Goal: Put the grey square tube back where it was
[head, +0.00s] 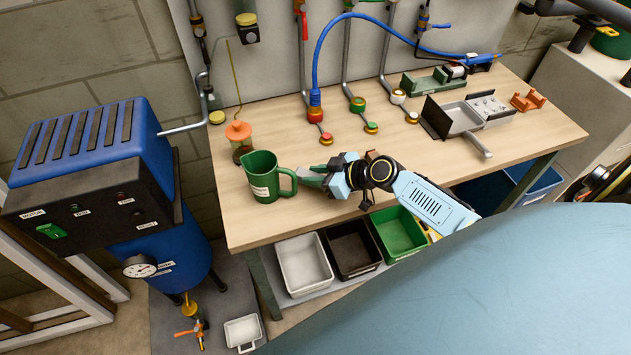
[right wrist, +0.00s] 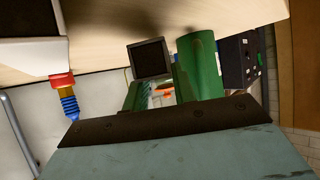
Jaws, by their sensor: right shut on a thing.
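My right gripper (head: 328,172) is low over the bench's front left part, just right of the green jug. It is shut on the grey square tube (right wrist: 151,60), whose dark open end faces the camera in the right wrist view. In the head view the tube is hard to tell apart from the jaws. The green jug (head: 261,178) stands upright on the workbench (head: 400,145), its handle toward my gripper; it also shows in the right wrist view (right wrist: 198,68). I cannot tell whether the tube touches the bench. My left gripper is not in view.
An orange-lidded jar (head: 240,140) stands behind the jug. A blue hose (head: 316,70) and valves line the back. A grey tray fixture (head: 465,118) and an orange block (head: 528,101) are at right. White (head: 303,290), black (head: 352,272) and green (head: 398,259) bins sit below the front edge.

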